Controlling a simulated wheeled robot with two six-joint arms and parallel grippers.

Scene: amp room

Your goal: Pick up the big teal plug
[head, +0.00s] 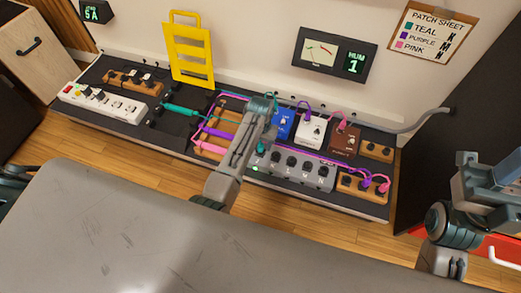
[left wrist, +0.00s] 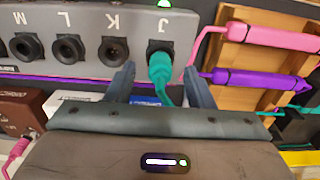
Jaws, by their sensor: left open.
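A teal plug (left wrist: 161,68) sits in the socket marked J of a grey box (head: 295,170), its teal cable bending away. My left gripper (left wrist: 160,76) is open, with one finger on each side of this plug and a gap showing on both sides. A thick teal cylinder (head: 181,109) with cable lies on the dark board left of the wooden rack. My right gripper (head: 488,172) is at the far right, away from the board; its jaw opening is unclear.
A wooden rack (left wrist: 235,57) holds a pink (left wrist: 268,36) and a purple cylinder (left wrist: 262,82) beside the plug. Blue (head: 281,122), white (head: 311,130) and brown pedals (head: 344,140) stand behind the grey box. A yellow stand (head: 190,52) rises at the back.

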